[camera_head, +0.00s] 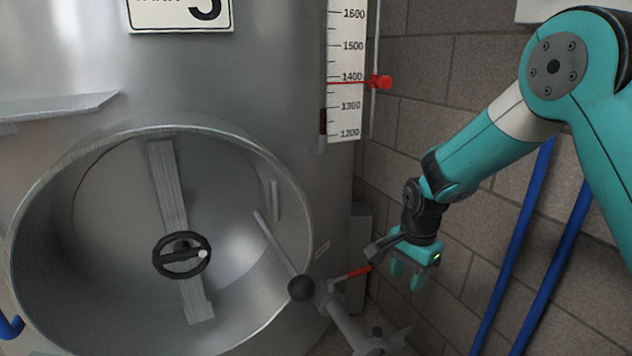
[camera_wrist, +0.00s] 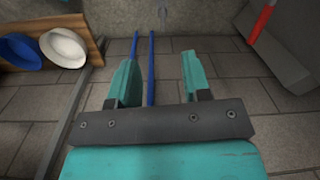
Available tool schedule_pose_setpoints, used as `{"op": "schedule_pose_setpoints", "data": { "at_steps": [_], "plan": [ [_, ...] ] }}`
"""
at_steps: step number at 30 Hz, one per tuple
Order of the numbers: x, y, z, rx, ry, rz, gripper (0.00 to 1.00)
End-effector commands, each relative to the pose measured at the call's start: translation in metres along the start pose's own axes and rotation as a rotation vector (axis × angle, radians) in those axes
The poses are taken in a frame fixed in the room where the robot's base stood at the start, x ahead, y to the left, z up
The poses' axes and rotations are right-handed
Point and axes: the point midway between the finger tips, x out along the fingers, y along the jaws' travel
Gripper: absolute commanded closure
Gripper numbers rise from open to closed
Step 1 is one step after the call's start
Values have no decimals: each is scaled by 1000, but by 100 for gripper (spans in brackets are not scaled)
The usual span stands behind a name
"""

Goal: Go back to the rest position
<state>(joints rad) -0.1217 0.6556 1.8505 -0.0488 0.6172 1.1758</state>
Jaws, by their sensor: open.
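My gripper (camera_head: 408,268) hangs at the lower right of the tank in the head view, fingers pointing down. In the wrist view my gripper (camera_wrist: 160,80) has its two teal fingers spread apart with nothing between them. A red lever handle (camera_head: 353,273) shows just left of my gripper in the head view. In the wrist view a red bar (camera_wrist: 262,22) shows at the upper right, apart from the fingers. I cannot tell the exact gap between the gripper and the lever.
The steel tank (camera_head: 290,90) has a round manway with a black handwheel (camera_head: 181,255) and a black-knobbed lever (camera_head: 301,288). A level scale (camera_head: 346,70) has a red marker (camera_head: 381,82). Blue pipes (camera_head: 515,262) stand by the block wall. White (camera_wrist: 63,48) and blue (camera_wrist: 20,50) round objects show left.

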Motion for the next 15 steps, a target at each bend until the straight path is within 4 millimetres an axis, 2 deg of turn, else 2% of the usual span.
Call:
{"op": "schedule_pose_setpoints", "data": {
  "at_steps": [1,6,9,15],
  "plan": [
    [-25,6,17,-105,-13,-26,56],
    [-97,49,87,-583,-70,-116,56],
    [-126,82,125,-854,-89,-172,56],
    [-156,141,179,-1268,-98,-266,56]
  ]
}}
